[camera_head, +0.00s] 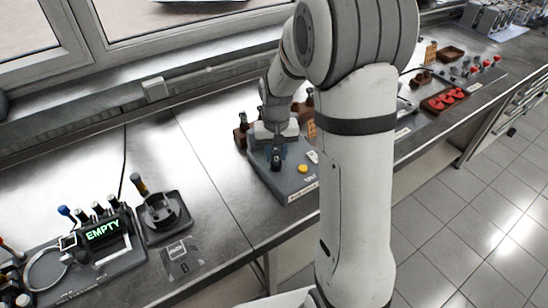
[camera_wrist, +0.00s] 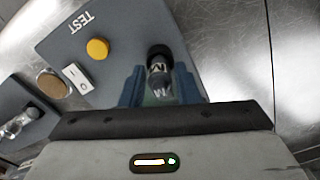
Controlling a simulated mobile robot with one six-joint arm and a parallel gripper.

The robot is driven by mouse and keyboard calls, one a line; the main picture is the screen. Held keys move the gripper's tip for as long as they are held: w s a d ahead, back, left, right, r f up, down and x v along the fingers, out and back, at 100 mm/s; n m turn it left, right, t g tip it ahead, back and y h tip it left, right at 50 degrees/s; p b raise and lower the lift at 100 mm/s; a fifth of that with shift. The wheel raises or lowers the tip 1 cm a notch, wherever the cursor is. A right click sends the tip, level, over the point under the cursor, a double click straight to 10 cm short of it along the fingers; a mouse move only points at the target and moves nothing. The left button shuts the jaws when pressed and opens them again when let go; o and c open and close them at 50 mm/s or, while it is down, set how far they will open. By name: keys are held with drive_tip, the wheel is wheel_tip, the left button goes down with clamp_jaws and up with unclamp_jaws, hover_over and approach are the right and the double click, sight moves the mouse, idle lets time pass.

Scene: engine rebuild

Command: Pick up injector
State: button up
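An injector (camera_wrist: 158,72) with a black round end and a clear, shiny body is at the grey test station (camera_wrist: 62,45). In the wrist view it lies between the two blue fingers of my gripper (camera_wrist: 160,84), one on each side. The gaps beside it are very narrow, and I cannot tell whether the fingers touch it. In the head view my gripper (camera_head: 277,152) points down over the test station (camera_head: 281,183), with a dark part showing below the fingertips. The injector's lower part is hidden.
The station has a yellow button (camera_wrist: 97,49) and a white switch (camera_wrist: 77,77). Another clear part (camera_wrist: 18,125) sits on a grey block at the left. A black holder (camera_head: 163,214) and a station reading EMPTY (camera_head: 103,231) are further left.

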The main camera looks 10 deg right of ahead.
clamp_jaws()
drive_tip(key=shift+r, duration=0.1)
wheel_tip(320, 180, up, 10)
drive_tip(key=shift+f+b, duration=0.1)
drive_tip(key=shift+b, duration=0.7)
